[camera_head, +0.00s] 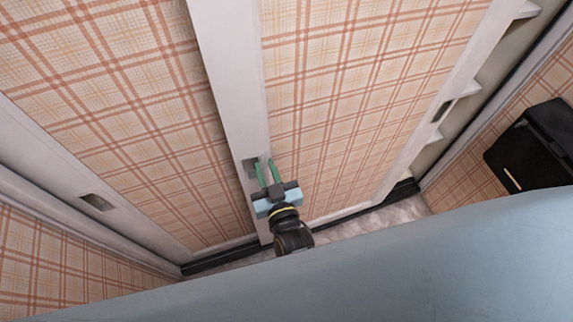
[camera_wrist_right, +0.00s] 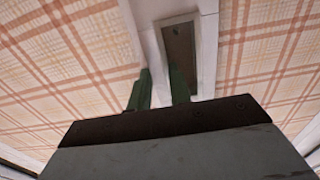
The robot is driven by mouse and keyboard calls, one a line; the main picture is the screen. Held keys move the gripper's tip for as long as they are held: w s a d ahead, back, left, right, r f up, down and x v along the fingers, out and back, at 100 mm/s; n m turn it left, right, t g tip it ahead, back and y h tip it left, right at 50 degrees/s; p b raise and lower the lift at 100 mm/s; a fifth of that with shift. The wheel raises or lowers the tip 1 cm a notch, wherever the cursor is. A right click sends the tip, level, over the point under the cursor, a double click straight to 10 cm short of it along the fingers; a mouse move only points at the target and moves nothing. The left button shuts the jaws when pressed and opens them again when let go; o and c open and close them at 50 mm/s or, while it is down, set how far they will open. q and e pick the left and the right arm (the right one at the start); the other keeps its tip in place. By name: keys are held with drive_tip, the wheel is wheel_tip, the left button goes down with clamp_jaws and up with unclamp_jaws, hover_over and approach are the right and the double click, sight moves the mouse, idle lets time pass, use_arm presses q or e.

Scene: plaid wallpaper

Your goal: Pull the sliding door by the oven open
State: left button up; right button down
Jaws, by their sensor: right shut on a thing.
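The sliding door (camera_head: 355,90) has plaid panels and white upright frames. A white upright (camera_head: 228,75) runs down the middle and has a recessed handle (camera_head: 250,168), which shows as a grey-brown plate in the right wrist view (camera_wrist_right: 180,50). My right gripper (camera_head: 265,172) has green fingers. One finger is at the recess and the other beside the upright's edge over the plaid, so it is shut on the strip of door frame between them. The exact contact is partly hidden by the fingers. My left gripper is not in view.
Another recessed handle (camera_head: 97,202) is in the frame at left, and a dark slot (camera_head: 444,110) is in the right upright. White shelves (camera_head: 470,88) show in a gap at right. A black box-like object (camera_head: 535,145) stands at far right; I cannot tell if it is the oven.

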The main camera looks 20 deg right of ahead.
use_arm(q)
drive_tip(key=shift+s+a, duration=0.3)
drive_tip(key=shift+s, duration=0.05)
